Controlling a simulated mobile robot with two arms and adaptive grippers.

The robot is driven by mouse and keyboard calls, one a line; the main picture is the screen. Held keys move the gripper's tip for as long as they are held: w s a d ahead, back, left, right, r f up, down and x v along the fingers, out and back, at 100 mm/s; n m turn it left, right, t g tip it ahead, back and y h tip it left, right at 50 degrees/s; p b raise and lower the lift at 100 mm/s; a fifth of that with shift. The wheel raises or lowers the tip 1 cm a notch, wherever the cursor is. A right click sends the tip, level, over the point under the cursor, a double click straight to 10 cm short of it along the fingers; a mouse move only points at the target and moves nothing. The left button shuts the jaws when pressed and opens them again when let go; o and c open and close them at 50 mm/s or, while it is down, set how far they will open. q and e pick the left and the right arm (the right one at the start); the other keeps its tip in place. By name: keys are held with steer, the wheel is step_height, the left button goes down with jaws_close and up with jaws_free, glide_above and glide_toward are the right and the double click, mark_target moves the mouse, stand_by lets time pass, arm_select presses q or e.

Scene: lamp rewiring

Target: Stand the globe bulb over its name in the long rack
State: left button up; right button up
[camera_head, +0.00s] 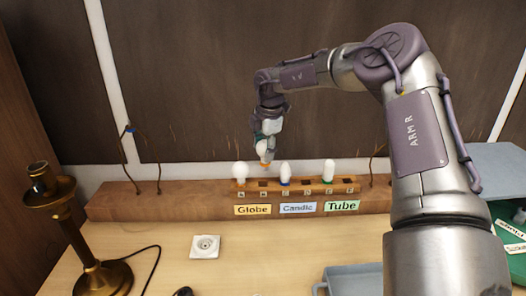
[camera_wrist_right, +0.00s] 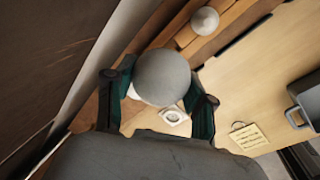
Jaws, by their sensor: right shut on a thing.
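My right gripper (camera_wrist_right: 160,95) is shut on a round white globe bulb (camera_wrist_right: 162,76). In the head view the held bulb (camera_head: 263,150), with an orange tip below it, is in the air above the long rack (camera_head: 296,191). It appears above the empty second slot from the left, over the yellow Globe label (camera_head: 253,210). Another white bulb (camera_head: 240,171) stands in the first slot over the same label; a bulb (camera_wrist_right: 205,21) stands in the rack in the wrist view too. My left gripper is in neither view.
A candle bulb (camera_head: 285,172) stands over the Candle label (camera_head: 298,208), and a tube bulb (camera_head: 329,170) over the Tube label (camera_head: 342,206). A brass lamp (camera_head: 72,235) stands at left. A white square plate (camera_head: 205,246) and a grey tray (camera_head: 350,280) are in front.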

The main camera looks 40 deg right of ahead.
mark_target(262, 165)
steer(key=shift+w+f, duration=0.15)
steer(key=shift+w+a, duration=0.1)
steer(key=shift+a+f, duration=0.15)
steer(key=shift+f, duration=0.95)
steer(key=shift+b+x, duration=0.35)
steer(key=shift+x, duration=0.5)
steer(key=b+x, duration=0.1)
steer(key=b, duration=0.1)
steer(key=b+x, duration=0.1)
steer(key=shift+s+f+b, duration=0.35)
steer(key=shift+f, duration=0.05)
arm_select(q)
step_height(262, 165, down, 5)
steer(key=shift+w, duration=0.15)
arm_select(e)
steer(key=shift+f, duration=0.1)
arm_select(q)
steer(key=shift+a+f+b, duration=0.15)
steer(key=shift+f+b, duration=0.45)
steer(key=shift+b, duration=0.15)
arm_select(e)
steer(key=shift+f, duration=0.2)
